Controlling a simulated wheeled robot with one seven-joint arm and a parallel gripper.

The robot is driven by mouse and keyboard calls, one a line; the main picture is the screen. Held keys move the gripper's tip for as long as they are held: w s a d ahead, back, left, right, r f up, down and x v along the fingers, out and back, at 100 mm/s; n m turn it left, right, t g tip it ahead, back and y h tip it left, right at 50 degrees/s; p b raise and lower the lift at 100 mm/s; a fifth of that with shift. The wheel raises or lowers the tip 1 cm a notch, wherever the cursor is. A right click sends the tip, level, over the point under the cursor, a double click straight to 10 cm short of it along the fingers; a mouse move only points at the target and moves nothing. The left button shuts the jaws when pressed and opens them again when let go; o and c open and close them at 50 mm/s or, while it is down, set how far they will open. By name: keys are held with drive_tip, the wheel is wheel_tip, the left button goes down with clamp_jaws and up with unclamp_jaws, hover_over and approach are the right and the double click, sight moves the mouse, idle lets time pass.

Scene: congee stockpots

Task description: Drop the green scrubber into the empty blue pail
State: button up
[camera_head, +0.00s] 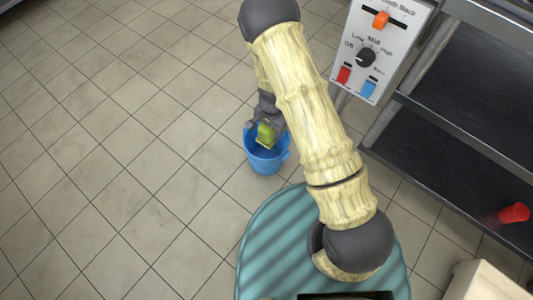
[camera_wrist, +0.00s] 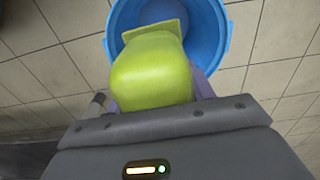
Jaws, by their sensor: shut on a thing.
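The green scrubber (camera_head: 266,134) is held in my gripper (camera_head: 262,124), which is shut on it. In the wrist view the scrubber (camera_wrist: 152,72) shows large and yellow-green, just past the gripper's dark body. The blue pail (camera_head: 266,160) stands on the tiled floor, and the scrubber is over its opening in the head view. In the wrist view the pail (camera_wrist: 222,40) is behind the scrubber, with its round rim around the scrubber's far end. The scrubber hides much of the pail's inside. I cannot tell exactly how high it is above the rim.
A control panel (camera_head: 381,40) with a knob and coloured switches stands at the upper right. Dark metal shelves (camera_head: 450,140) run down the right, with a red cup-like object (camera_head: 514,213) on the lower one. The tiled floor (camera_head: 110,150) to the left is clear.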

drive_tip(key=shift+f, duration=0.55)
drive_tip(key=o, duration=1.4)
drive_tip(key=shift+c, duration=0.2)
drive_tip(key=shift+r, duration=0.15)
wheel_tip(320, 180, up, 17)
drive_tip(key=p, duration=0.9)
drive_tip(key=shift+r, duration=0.1)
